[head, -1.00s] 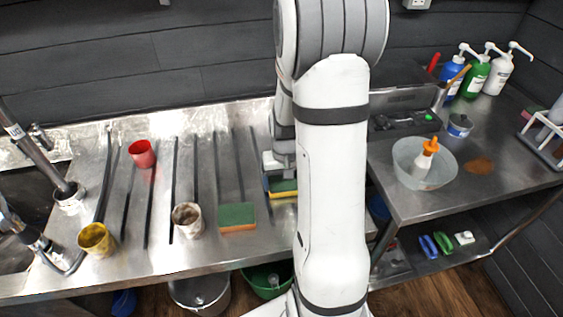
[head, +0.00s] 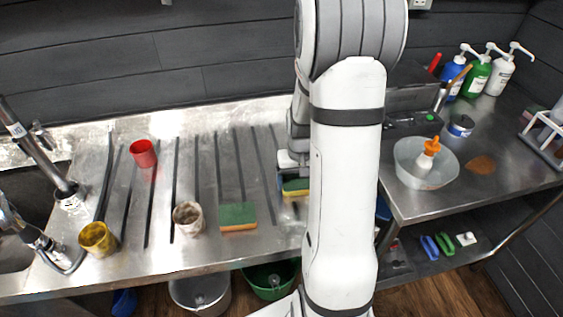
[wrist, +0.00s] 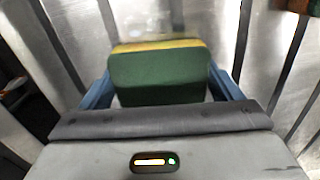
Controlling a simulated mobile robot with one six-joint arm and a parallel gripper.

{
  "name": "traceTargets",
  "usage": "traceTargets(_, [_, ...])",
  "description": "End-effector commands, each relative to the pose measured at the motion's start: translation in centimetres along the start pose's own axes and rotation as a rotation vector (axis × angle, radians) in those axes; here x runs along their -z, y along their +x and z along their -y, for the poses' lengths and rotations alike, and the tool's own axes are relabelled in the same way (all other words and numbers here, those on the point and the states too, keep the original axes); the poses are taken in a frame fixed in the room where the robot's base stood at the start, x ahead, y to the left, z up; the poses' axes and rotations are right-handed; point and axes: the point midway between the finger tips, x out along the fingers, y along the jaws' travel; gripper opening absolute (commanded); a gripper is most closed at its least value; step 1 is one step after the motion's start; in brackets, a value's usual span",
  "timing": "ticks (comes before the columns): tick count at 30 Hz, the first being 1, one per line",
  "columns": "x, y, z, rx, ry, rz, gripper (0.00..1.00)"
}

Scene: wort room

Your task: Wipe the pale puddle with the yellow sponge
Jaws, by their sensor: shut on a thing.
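My gripper (head: 290,170) is shut on the yellow sponge (head: 296,188), which has a green layer. In the wrist view the sponge (wrist: 160,78) sits between the two blue fingers, its green side facing the camera and a yellow strip along its far edge. In the head view it is low over the ribbed steel drainboard, partly hidden by my arm; I cannot tell if it touches. A blurred pale patch (wrist: 148,20) shows just beyond the sponge in the wrist view; I cannot tell whether it is the puddle or glare. No pale puddle is clear in the head view.
A second sponge, green over orange (head: 238,216), lies left of my gripper on the drainboard (head: 225,260). A whitish cup (head: 188,218), a red cup (head: 143,153) and a yellow cup (head: 97,239) stand further left. A brown spill (head: 481,165) lies beside a bowl (head: 425,178) at right.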

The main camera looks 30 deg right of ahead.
Motion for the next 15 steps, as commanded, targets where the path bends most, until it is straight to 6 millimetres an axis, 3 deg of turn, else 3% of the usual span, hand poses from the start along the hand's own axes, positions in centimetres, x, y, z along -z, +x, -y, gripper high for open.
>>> traceTargets(12, [-0.9, 0.0, 3.7, 0.000, -0.002, 0.000, 0.67])
traceTargets(15, [-1.1, -0.8, 4.0, 0.000, 0.001, 0.000, 0.67])
